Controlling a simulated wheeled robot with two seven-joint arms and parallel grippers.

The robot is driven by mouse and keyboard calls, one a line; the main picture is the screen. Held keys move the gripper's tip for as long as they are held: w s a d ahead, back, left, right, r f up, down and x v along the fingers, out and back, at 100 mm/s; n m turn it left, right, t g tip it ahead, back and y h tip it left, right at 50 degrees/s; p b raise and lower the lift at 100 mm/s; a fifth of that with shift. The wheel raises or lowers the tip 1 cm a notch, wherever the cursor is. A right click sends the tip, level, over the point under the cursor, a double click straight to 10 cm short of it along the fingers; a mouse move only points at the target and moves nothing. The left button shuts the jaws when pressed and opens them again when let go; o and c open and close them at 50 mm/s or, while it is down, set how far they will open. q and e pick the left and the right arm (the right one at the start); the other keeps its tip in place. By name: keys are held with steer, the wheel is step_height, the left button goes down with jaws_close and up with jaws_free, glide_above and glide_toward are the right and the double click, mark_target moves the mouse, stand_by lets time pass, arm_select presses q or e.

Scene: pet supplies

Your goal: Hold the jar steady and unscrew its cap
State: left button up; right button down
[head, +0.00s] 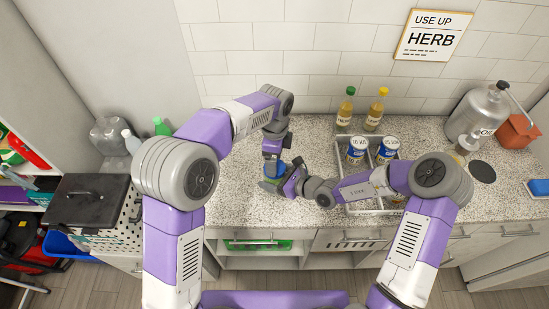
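The jar (284,168) seems to be the small bluish thing on the speckled counter. It shows only in part between my two grippers, and its cap cannot be made out. My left gripper (271,166) points down at the jar from above. My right gripper (277,181) reaches in low from the right, at the jar's near side. Both grippers are close around the jar. The arm links and the small scale hide the fingertips, so I cannot tell whether either gripper is open or shut, or whether it touches the jar.
A wire rack (341,160) with blue, white-lidded tubs (357,150) stands right of the grippers, partly behind my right arm. A metal jug (480,112) is far right. Counter (232,172) left of the jar is clear.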

mark_target(275, 179)
arm_select(q)
steer(key=shift+s+d+r+m, duration=0.1)
steer(key=shift+s+d+m, duration=0.1)
steer(key=shift+m, duration=0.8)
steer(key=shift+r+m, duration=0.15)
steer(key=shift+m, duration=0.45)
steer(key=shift+r+m, duration=0.65)
steer(key=shift+m, duration=0.35)
steer(key=shift+w+a+r+m, duration=0.2)
steer(key=shift+r+m, duration=0.5)
steer(key=shift+f, duration=3.9)
